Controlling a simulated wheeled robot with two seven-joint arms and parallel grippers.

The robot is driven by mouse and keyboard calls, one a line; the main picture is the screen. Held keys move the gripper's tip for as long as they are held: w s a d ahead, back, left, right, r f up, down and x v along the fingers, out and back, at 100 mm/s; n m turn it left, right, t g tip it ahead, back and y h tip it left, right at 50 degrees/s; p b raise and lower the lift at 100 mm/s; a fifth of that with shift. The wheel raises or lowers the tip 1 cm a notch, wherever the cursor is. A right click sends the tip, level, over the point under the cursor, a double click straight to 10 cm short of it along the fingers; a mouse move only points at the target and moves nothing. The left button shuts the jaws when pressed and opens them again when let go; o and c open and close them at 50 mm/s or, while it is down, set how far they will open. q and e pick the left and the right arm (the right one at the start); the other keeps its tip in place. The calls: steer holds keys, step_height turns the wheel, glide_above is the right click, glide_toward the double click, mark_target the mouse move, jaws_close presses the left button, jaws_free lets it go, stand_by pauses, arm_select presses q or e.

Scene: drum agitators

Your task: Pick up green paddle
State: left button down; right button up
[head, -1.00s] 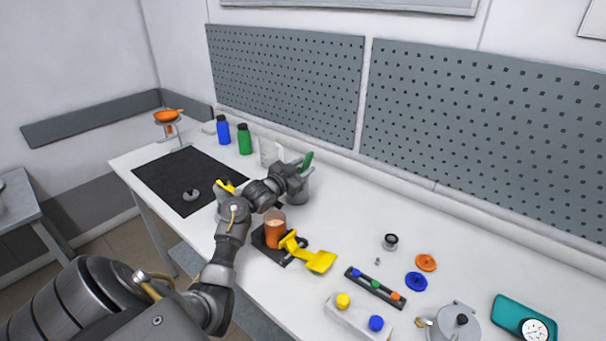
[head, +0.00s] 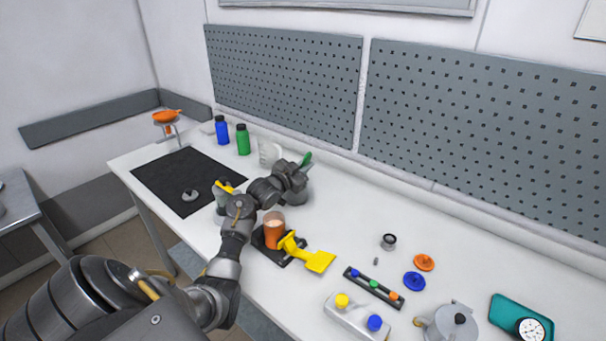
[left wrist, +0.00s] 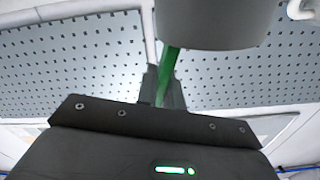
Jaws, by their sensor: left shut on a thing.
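The green paddle (head: 306,159) shows as a short green end sticking up past my left gripper (head: 297,172) near the back of the table. In the left wrist view a green shaft (left wrist: 167,75) stands between the two dark fingers of my left gripper (left wrist: 162,88), which are shut on it. A grey cylindrical vessel (head: 299,193) stands right by the gripper, partly hidden by it. A grey round body (left wrist: 215,22) covers the upper part of the wrist view and hides the rest of the paddle. My right gripper is not in view.
Blue (head: 222,130) and green (head: 243,140) bottles stand at the back left.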

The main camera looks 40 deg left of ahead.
arm_select(q)
step_height(320, 180, up, 18)
steer(key=b, duration=0.3)
